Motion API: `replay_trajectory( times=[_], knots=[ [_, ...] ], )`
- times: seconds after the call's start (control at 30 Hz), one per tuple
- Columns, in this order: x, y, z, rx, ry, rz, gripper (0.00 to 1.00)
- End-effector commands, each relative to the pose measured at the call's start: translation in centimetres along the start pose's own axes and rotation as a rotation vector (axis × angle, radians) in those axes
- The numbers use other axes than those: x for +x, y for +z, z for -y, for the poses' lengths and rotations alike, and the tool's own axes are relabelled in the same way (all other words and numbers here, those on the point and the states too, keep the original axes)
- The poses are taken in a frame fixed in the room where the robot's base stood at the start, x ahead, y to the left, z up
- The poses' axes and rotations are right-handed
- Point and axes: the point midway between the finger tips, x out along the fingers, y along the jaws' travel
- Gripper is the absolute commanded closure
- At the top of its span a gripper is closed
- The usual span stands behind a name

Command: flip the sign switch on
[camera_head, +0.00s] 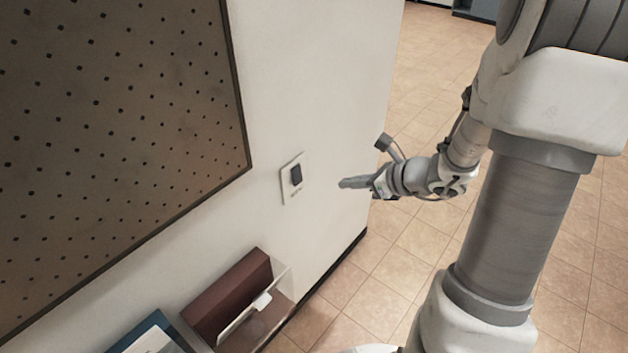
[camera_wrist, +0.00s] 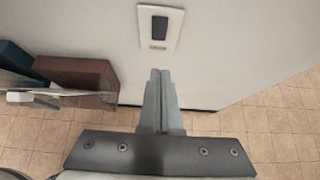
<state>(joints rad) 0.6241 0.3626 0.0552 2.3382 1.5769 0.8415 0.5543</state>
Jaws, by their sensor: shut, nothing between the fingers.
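The sign switch (camera_head: 296,174) is a dark rocker on a white wall plate (camera_head: 285,188), on the white wall right of the dotted board. In the wrist view the dark rocker (camera_wrist: 159,28) shows at the top middle, with a small label under it that is too small to read. My gripper (camera_head: 343,183) is shut and empty, to the right of the switch and apart from it, pointing toward the wall. In the wrist view its closed fingertips (camera_wrist: 160,72) lie below the plate. Which way the rocker is tilted cannot be told.
A dark dotted board (camera_head: 120,110) hangs on the wall at left. Below the switch, a holder (camera_head: 277,313) with a brown box (camera_head: 228,295) and a blue item (camera_head: 150,330) sits against the wall. The wall ends right of the switch, with open tiled floor (camera_head: 400,240) beyond.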

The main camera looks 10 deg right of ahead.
Motion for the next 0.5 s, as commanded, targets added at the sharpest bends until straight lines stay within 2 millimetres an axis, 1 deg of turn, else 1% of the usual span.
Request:
replay_trajectory(
  times=[0.17,0.5],
  knots=[
    [1.9,-0.2,-0.1,0.0,0.004,0.0,1.0],
    [9.1,-0.3,-0.1,0.0,0.005,0.0,1.0]
  ],
)
